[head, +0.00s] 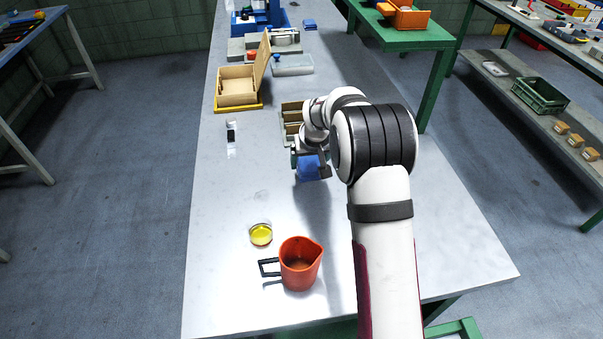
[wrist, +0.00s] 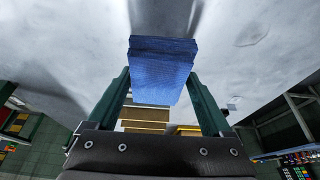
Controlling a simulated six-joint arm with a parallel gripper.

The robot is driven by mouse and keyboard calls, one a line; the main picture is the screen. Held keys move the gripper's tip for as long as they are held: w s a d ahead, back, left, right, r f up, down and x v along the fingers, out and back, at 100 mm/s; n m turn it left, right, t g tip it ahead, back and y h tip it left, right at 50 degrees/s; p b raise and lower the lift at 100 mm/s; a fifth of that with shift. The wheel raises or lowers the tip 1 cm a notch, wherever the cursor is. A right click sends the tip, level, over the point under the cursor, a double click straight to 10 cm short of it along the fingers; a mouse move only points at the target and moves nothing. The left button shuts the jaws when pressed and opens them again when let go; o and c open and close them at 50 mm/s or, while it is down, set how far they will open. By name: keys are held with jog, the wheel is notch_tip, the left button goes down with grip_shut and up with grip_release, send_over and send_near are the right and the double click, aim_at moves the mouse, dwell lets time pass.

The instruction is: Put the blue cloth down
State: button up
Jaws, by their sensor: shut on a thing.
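The blue cloth (head: 308,168) is a small folded block in the head view, hanging at the end of my arm over the grey table. In the wrist view the cloth (wrist: 162,68) fills the space between the two green fingers. My gripper (wrist: 160,85) is shut on it. In the head view my gripper (head: 310,163) is partly hidden by my own arm. A dark shadow lies on the table near the cloth; I cannot tell the exact height of the cloth above the surface.
A red jug (head: 300,264) and a jar of yellow stuff (head: 261,234) stand at the table's near end. A partitioned tray (head: 291,117) lies just beyond my gripper, partly hidden. An open wooden box (head: 238,87) stands farther back. The table (head: 225,195) is bare left of the cloth.

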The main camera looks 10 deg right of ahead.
jog(key=shift+w+a+f, duration=0.25)
jog(key=shift+a+f, duration=0.2)
jog(key=shift+w+a+f, duration=0.25)
jog(key=shift+a+f, duration=0.2)
jog(key=shift+f, duration=1.7)
jog(key=shift+f, duration=0.1)
jog(key=o, duration=1)
jog(key=shift+c, duration=0.2)
